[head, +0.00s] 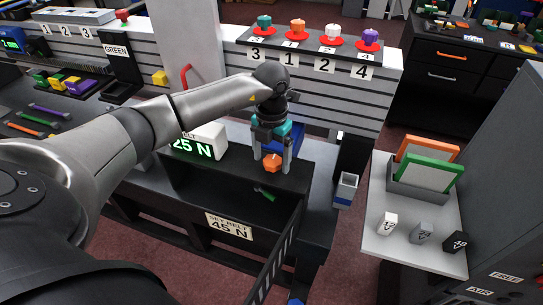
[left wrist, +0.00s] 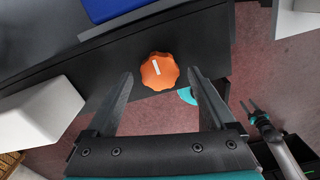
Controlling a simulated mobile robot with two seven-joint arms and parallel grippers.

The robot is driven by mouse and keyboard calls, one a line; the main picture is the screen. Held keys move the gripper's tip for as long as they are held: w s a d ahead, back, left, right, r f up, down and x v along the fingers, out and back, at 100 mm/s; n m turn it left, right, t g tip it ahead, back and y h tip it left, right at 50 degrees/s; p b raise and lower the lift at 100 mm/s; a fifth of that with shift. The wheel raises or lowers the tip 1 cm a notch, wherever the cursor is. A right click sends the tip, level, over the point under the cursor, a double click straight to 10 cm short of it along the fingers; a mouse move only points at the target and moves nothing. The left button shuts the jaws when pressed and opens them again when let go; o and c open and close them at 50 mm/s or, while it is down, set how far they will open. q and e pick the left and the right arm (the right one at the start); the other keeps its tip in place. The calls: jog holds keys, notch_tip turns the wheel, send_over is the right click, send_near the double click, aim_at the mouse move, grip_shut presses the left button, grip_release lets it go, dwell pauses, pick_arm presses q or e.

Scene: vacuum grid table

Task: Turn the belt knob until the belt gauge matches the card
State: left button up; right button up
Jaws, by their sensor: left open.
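The orange belt knob (head: 272,162) sits on the dark bench top. In the left wrist view the lobed knob (left wrist: 160,71) shows a white pointer mark, tilted slightly left of straight up. The belt gauge (head: 192,147) is a white box with green digits reading 25 N. The card (head: 229,226) on the bench front reads SET BELT 45 N. My left gripper (head: 272,167) points down over the knob, open, its fingers on either side with gaps. My right gripper (left wrist: 250,104) seems to show at the right of the left wrist view, its small fingers apart.
A blue block (head: 285,136) stands behind the knob. A dark slatted strip (head: 277,262) slopes down in front of the bench. A white side table (head: 400,240) at right holds weights and framed cards. Numbered colored knobs (head: 298,28) stand on the back ledge.

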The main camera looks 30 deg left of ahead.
pick_arm(q)
jog(key=c, duration=1.4)
